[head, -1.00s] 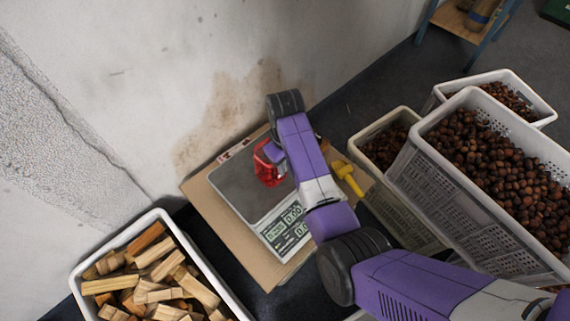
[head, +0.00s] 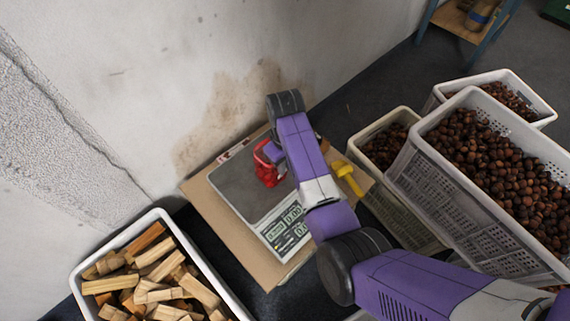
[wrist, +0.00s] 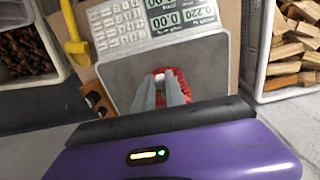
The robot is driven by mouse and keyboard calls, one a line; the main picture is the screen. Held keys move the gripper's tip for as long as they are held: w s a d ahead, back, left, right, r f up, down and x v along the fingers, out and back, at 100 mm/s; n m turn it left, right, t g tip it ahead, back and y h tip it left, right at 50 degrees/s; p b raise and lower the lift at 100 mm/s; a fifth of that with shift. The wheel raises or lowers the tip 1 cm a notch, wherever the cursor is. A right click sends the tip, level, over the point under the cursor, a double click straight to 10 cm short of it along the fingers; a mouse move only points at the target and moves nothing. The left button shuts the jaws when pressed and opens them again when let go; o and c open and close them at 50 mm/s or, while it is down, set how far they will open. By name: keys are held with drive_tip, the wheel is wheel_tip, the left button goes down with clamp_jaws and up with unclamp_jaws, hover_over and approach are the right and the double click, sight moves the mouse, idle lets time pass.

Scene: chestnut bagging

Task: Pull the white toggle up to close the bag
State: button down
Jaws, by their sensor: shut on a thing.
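The red bag (head: 268,173) stands on the scale's grey plate (head: 235,187), partly covered by my arm in the head view. In the wrist view the red bag (wrist: 181,82) shows behind and beside my fingers. My gripper (wrist: 160,76) is directly over the bag, with its two grey fingers close together. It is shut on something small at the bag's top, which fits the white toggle. The toggle itself is mostly hidden by the fingers, and the bag's mouth cannot be made out.
The scale's display and keypad (wrist: 117,22) face the front. A yellow scoop (head: 347,178) lies to the right. Crates of chestnuts (head: 470,215) stand at the right, and a crate of wood pieces (head: 78,283) at the lower left. A wall (head: 190,80) rises behind the scale.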

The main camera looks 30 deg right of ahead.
drive_tip(key=shift+r+p, duration=2.5)
drive_tip(key=shift+p, duration=0.05)
drive_tip(key=shift+f, duration=0.1)
drive_tip(key=c, duration=1.3)
unclamp_jaws()
drive_tip(key=shift+r+p, duration=0.6)
drive_tip(key=shift+r, duration=3.3)
